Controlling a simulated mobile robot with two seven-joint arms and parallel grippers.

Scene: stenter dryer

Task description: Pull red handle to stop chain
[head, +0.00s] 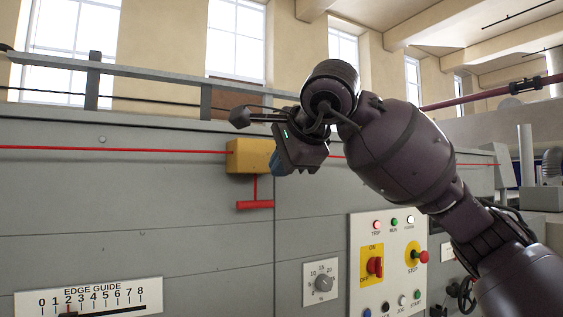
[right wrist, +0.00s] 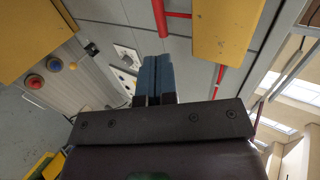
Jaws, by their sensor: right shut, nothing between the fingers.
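The red T-shaped handle (head: 255,204) hangs on a short red stem below a yellow box (head: 250,156) on the grey machine wall. My right gripper (head: 278,163) is right of the yellow box and a little above the handle's crossbar. Its blue fingers (right wrist: 155,80) are together with nothing between them. In the right wrist view, the handle (right wrist: 160,17) shows just beyond the fingertips, its stem running towards the yellow box (right wrist: 226,40). I see no grip on the handle; exact depth between fingers and handle is hard to tell. My left gripper is not in view.
A red cord (head: 110,150) runs along the wall through the yellow box. A control panel (head: 388,230) with a red rotary switch (head: 375,266) and a red stop button (head: 421,256) is at lower right. A dial (head: 323,283) and an edge guide scale (head: 88,300) sit low on the wall.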

